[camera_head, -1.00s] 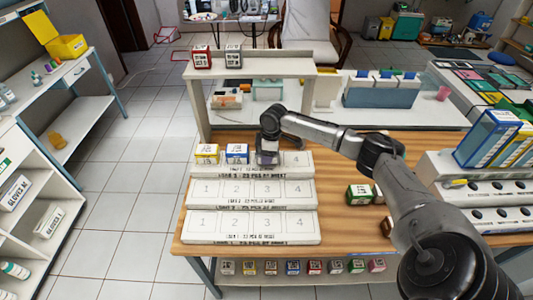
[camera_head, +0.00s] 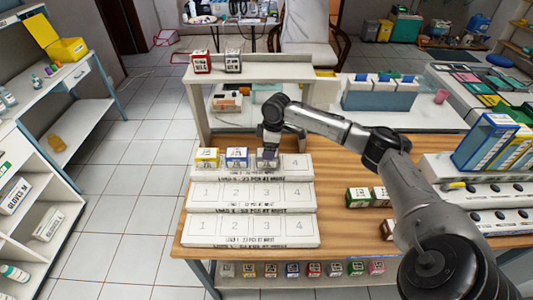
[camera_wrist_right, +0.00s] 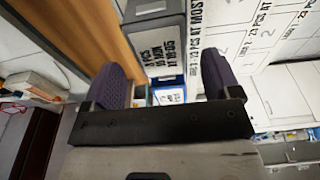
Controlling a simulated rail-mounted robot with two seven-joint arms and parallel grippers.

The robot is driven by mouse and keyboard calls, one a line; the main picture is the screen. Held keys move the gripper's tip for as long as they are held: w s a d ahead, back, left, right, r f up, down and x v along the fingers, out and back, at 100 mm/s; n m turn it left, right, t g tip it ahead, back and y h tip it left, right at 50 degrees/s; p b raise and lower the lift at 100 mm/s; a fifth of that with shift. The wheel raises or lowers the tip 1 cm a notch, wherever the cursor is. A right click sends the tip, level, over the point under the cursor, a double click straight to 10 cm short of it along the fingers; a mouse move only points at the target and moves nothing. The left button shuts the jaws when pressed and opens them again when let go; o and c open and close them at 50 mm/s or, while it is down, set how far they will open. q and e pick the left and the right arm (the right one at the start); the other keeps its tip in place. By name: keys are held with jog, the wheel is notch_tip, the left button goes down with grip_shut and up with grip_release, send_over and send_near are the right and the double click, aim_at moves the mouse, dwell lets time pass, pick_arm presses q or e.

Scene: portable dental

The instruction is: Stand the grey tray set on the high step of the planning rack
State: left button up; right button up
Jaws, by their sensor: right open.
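A grey box, the tray set (camera_head: 267,160), stands on the high step of the white planning rack (camera_head: 248,229), at place 3. It is beside a blue box (camera_head: 236,158) and a yellow box (camera_head: 206,158). My right gripper (camera_head: 269,146) is just above the grey box. In the right wrist view the open fingers (camera_wrist_right: 160,62) are apart, with the grey box (camera_wrist_right: 157,30) seen between and beyond them and the blue box (camera_wrist_right: 168,88) nearby. I cannot tell whether a finger touches it. My left gripper is not in view.
A raised shelf (camera_head: 262,70) behind the rack carries a red box (camera_head: 202,62) and another grey box (camera_head: 233,62). A green box (camera_head: 358,197) and others stand on the wooden table to the right. Place 4 and both lower steps are clear.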

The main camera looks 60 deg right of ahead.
jog(key=r, duration=0.6)
jog(key=shift+s+d+r+p, duration=0.2)
jog(key=shift+s+d+p, duration=0.05)
jog(key=shift+s+p, duration=0.15)
